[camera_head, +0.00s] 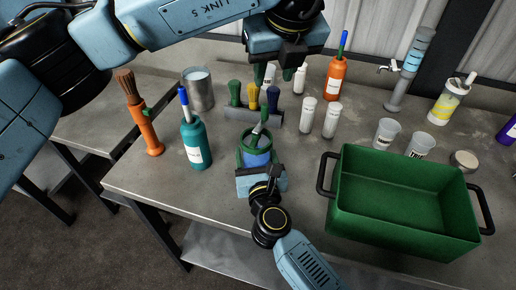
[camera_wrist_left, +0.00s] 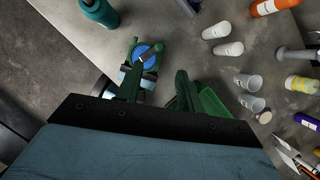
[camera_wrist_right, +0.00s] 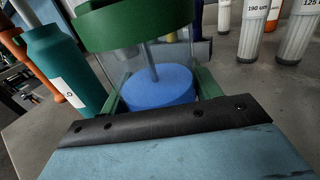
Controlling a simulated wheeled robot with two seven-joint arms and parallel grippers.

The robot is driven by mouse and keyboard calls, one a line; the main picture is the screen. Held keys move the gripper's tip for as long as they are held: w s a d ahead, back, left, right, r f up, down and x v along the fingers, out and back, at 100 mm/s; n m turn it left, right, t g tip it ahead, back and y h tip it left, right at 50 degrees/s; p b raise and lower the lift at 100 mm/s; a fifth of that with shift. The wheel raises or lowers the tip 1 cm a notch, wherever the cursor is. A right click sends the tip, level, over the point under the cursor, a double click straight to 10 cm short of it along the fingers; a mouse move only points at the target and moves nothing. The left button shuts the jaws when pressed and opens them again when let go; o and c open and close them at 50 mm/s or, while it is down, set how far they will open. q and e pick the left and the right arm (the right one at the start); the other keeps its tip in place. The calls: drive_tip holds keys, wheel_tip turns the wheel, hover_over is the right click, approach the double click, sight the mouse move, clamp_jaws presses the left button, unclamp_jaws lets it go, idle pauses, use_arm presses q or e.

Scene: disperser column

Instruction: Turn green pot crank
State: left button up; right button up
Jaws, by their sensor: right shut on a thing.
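The green pot (camera_head: 243,158) stands near the table's front edge, with a green rim, blue inside and a grey crank rod (camera_head: 262,127) rising from its top. In the right wrist view the pot's green rim (camera_wrist_right: 135,28) and blue base (camera_wrist_right: 160,88) show close up. My right gripper (camera_head: 260,172) is shut on the pot from the front, a finger on each side. My left gripper (camera_head: 270,73) hangs above the back of the table, away from the crank. Its two fingers are apart and empty in the left wrist view (camera_wrist_left: 158,92), which also shows the pot (camera_wrist_left: 147,58).
A green crate (camera_head: 400,227) stands to the right. A teal bottle (camera_head: 195,147) and an orange brush holder (camera_head: 144,125) are on the left. A rack (camera_head: 268,120) of colored handles stands behind the pot. White bottles (camera_head: 306,117) and clear cups (camera_head: 385,134) stand further right.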

use_arm(q)
drive_tip(key=m+g+h, duration=0.3)
drive_tip(key=m+h, duration=0.3)
drive_tip(key=m, duration=1.2)
approach(264, 105)
drive_tip(key=x, duration=1)
drive_tip(key=shift+d+f, duration=0.15)
drive_tip(key=shift+f, duration=0.1)
drive_tip(key=shift+y, duration=0.3)
clamp_jaws()
